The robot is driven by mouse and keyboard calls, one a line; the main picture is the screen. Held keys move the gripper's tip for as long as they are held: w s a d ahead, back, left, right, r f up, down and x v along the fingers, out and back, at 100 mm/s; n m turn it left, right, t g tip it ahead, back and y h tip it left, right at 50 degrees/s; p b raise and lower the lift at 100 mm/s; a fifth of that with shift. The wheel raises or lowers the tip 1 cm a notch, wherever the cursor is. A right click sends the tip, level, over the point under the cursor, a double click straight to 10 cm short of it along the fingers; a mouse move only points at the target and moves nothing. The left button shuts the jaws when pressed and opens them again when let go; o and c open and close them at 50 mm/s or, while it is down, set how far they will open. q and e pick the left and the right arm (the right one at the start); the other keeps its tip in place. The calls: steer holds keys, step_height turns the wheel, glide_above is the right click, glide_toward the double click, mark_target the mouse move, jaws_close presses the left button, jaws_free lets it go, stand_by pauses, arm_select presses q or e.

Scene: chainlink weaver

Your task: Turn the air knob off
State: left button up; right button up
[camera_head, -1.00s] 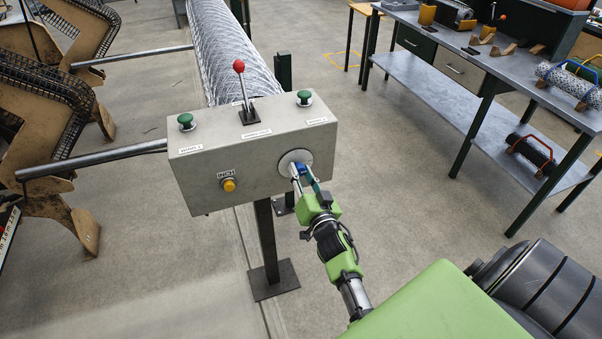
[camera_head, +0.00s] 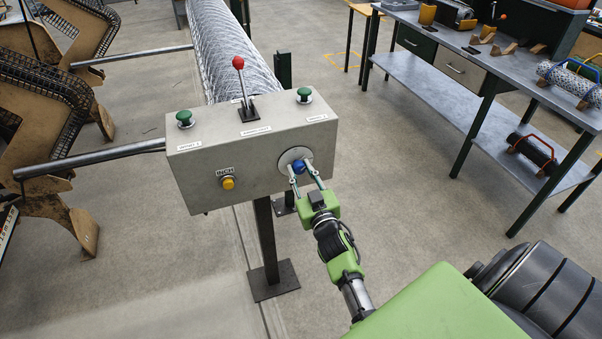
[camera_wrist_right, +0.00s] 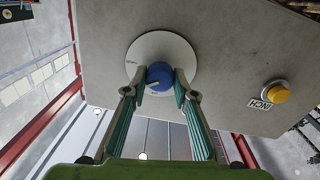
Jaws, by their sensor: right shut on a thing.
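The blue air knob (camera_head: 298,167) sits on a round pale plate (camera_wrist_right: 146,46) at the lower right of the grey control box's front face. In the right wrist view the knob (camera_wrist_right: 159,75) shows a white pointer mark slanting toward the lower left. The small print on the plate is too small to read. My right gripper (camera_head: 301,173) reaches up from below, its two fingers on either side of the knob, shut on it. In the right wrist view the fingertips (camera_wrist_right: 160,88) are at the knob's lower sides. My left gripper is not in view.
The control box (camera_head: 250,158) also carries a red-topped lever (camera_head: 238,63), two green buttons (camera_head: 184,118) and a yellow INCH button (camera_head: 228,183). It stands on a dark post (camera_head: 266,240). A workbench (camera_head: 440,40) is at the right. Floor is clear between.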

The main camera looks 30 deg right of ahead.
steer(key=n+b, duration=0.1)
steer(key=n, duration=0.4)
steer(key=shift+n, duration=0.4)
steer(key=n+b, duration=0.1)
steer(key=n, duration=0.4)
steer(key=shift+r+y, duration=0.1)
steer(key=shift+y, duration=0.2)
steer(key=shift+n+t, duration=0.3)
steer(key=shift+n, duration=0.1)
steer(key=o, duration=0.9)
steer(key=shift+d, duration=0.1)
steer(key=shift+o, duration=0.9)
steer(key=shift+w, duration=0.15)
steer(key=shift+s+a+f, duration=0.2)
steer(key=shift+s+f, duration=0.05)
steer(key=shift+s, duration=0.35)
steer(key=v, duration=1)
steer(key=shift+s+r, duration=0.15)
steer(key=shift+s, duration=0.3)
